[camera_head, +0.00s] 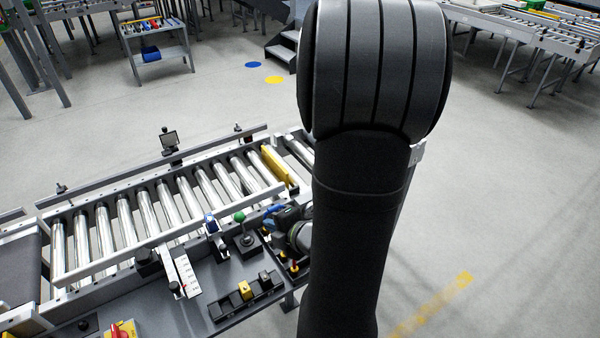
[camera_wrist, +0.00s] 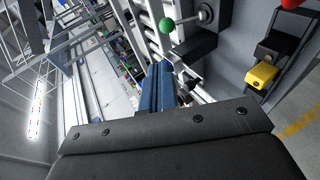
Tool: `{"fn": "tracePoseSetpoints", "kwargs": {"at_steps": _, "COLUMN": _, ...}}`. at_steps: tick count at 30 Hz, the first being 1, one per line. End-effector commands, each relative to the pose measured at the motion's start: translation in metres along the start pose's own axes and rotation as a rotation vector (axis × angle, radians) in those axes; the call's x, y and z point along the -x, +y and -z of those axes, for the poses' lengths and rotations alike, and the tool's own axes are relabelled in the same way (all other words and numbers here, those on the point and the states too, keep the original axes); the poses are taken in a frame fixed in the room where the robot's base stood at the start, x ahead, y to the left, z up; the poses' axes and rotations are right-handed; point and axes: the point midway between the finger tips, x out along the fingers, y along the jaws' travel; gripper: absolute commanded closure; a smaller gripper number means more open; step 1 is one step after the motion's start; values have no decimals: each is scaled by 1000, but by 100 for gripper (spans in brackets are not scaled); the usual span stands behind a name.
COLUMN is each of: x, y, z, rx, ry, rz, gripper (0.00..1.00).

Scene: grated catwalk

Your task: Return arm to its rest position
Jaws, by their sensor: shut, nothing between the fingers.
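My gripper (camera_head: 274,213) has blue fingers and shows in the head view just right of a green-ball lever, low by the control panel. My dark arm hides much of the area to its right. In the wrist view my gripper (camera_wrist: 166,68) reaches forward from a dark bolted plate, its blue fingers closed together and empty. The green-ball lever (camera_head: 239,217) stands upright on the panel; its green ball (camera_wrist: 166,25) shows just beyond the fingertips in the wrist view.
A roller conveyor (camera_head: 90,268) runs behind the panel. A row of rocker switches, one yellow (camera_head: 245,290), lies in front of the lever. A red and yellow switch (camera_head: 121,330) is at lower left. Open floor (camera_head: 500,190) lies on the right.

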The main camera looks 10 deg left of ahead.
Motion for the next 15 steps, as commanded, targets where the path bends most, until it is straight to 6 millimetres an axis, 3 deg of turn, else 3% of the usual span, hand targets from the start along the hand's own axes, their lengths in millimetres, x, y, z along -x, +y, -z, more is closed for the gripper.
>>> {"fn": "tracePoseSetpoints", "kwargs": {"at_steps": 10, "x": -2, "y": 0, "z": 0, "rx": -1, "ry": 1, "rz": 0, "gripper": 100}}
{"fn": "tracePoseSetpoints", "kwargs": {"at_steps": 15, "x": -14, "y": -2, "z": 1, "rx": -2, "ry": 3, "rz": 1, "gripper": 100}}
